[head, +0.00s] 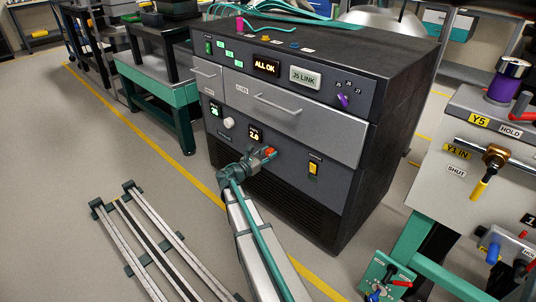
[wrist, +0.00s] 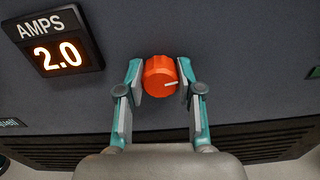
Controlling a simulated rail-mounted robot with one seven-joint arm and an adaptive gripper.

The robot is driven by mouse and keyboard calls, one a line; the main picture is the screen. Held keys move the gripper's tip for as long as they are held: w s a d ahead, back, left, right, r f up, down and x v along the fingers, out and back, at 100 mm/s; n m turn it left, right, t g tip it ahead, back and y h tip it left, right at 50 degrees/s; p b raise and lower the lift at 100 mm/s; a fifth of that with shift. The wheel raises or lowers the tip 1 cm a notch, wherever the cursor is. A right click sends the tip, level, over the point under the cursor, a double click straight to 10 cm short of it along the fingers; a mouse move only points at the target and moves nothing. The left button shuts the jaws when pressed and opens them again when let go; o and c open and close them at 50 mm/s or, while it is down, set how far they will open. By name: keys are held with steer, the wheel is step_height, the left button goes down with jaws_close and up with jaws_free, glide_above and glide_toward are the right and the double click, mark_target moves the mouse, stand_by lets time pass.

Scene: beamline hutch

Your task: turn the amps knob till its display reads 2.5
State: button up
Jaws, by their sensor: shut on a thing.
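The amps knob (wrist: 159,76) is orange with a white pointer line, seen in the middle of the wrist view. The pointer points to the right in that view. The amps display (wrist: 58,54) at upper left reads 2.0 in lit digits. In the head view the display (head: 255,135) sits on the dark lower panel, and the knob (head: 269,151) shows below and right of it. My gripper (wrist: 160,82) has its teal fingers on both sides of the knob and is shut on it. In the head view my gripper (head: 260,157) partly hides the knob.
On the same cabinet, a white knob (head: 229,123) and a green display (head: 215,109) sit left of the amps display. A yellow switch (head: 313,168) is to the right. A drawer with a handle (head: 278,104) is above. Rails (head: 150,240) lie on the floor at left.

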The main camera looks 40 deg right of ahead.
steer(key=shift+c, duration=0.7)
steer(key=shift+m, duration=1.6)
steer(key=o, duration=1.2)
steer(key=shift+c, duration=0.2)
steer(key=shift+a, duration=0.1)
steer(key=s+a, duration=0.1)
steer(key=a, duration=1)
steer(key=shift+s+a, duration=0.3)
steer(key=shift+a, duration=0.1)
